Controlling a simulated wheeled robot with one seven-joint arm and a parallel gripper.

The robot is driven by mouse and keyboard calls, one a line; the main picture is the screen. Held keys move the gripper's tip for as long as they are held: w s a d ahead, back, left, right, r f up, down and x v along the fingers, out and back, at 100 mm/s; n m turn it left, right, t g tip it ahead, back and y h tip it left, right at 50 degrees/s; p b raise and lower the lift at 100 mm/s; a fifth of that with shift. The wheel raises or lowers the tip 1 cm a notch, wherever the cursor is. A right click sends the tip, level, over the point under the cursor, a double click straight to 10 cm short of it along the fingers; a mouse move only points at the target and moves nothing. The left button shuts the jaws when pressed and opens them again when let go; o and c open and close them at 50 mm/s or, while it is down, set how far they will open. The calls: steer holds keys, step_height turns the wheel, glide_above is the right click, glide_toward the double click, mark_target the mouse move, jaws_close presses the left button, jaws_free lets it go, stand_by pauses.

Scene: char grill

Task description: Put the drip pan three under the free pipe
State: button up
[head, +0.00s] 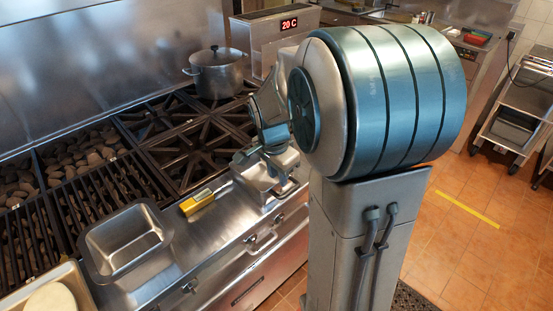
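A rectangular metal pan (126,240) stands on the steel front ledge at the left, open side up and empty. A smaller metal pan (262,184) is at the right end of the ledge, below my gripper (264,160). I cannot tell which of them, if either, is drip pan three; no number is readable. My gripper is close to the smaller pan and partly hidden by my arm. I cannot tell whether its fingers touch or hold the pan. I cannot make out a free pipe in this view.
A yellow-handled tool (200,201) lies on the ledge (190,240) between the two pans. Behind are grill grates over coals (80,155), burner grates (190,140) and a metal pot (217,72). A tray with a pale round item (50,299) is at the lower left. Tiled floor (470,250) lies open at the right.

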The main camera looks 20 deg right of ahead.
step_height(320, 180, up, 6)
steer(key=s+a+n+t, duration=0.1)
steer(key=s+a+n, duration=0.3)
steer(key=s+n, duration=0.3)
steer(key=s+a+n+y, duration=0.1)
steer(key=s+a+n, duration=0.3)
steer(key=s+n, duration=0.3)
steer(key=shift+s+f+t, duration=0.35)
steer(key=shift+s+t, duration=0.05)
steer(key=shift+s, duration=0.25)
steer(key=shift+o, duration=1.4)
steer(key=shift+a, duration=0.1)
